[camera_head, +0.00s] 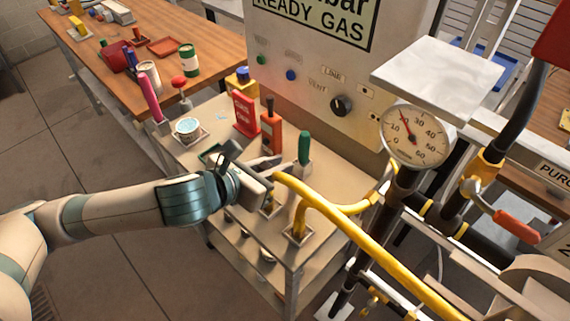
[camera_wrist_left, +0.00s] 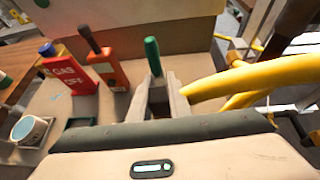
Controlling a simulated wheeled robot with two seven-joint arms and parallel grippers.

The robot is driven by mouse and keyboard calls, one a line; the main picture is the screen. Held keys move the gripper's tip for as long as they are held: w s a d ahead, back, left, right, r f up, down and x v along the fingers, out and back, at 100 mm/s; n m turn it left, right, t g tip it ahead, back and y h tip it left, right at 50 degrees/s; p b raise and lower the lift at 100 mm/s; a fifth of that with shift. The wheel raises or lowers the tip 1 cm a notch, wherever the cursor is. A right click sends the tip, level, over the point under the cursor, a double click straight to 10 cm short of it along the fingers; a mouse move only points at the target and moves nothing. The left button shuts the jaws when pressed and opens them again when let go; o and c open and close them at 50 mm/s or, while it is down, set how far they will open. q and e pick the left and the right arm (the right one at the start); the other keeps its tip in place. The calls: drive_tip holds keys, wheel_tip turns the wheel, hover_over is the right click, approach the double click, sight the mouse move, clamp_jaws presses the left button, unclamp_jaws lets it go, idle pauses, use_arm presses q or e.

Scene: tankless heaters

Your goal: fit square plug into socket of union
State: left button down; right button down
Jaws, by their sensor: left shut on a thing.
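My left gripper (camera_head: 268,163) is above the small work table, beside the free end of the thick yellow pipe (camera_head: 345,224). Its fingers (camera_wrist_left: 161,98) also show in the left wrist view, close together on a small thing that is mostly hidden between them; I cannot make out its shape. The yellow pipe (camera_wrist_left: 250,78) comes close to the right finger there; I cannot tell whether they touch. I cannot pick out the square plug or the union's socket clearly. My right gripper is not in view.
A green-handled tool (camera_head: 304,147) stands in a holder just beyond the fingers. A pressure gauge (camera_head: 418,135) and pipework crowd the right.

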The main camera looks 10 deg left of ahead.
use_arm(q)
drive_tip(key=a+f+n+y, duration=0.1)
drive_tip(key=a+n+y, duration=0.1)
drive_tip(key=a, duration=0.2)
drive_tip(key=a+f+n+t+y, duration=0.1)
drive_tip(key=a+f+n+y, duration=0.1)
drive_tip(key=a, duration=0.3)
drive_tip(key=w+a+f+n+t+y, duration=0.1)
drive_tip(key=a+n+y, duration=0.1)
drive_tip(key=a+y, duration=0.1)
drive_tip(key=shift+a+f+n, duration=0.2)
drive_tip(key=shift+a+n, duration=0.2)
drive_tip(key=shift+a, duration=0.35)
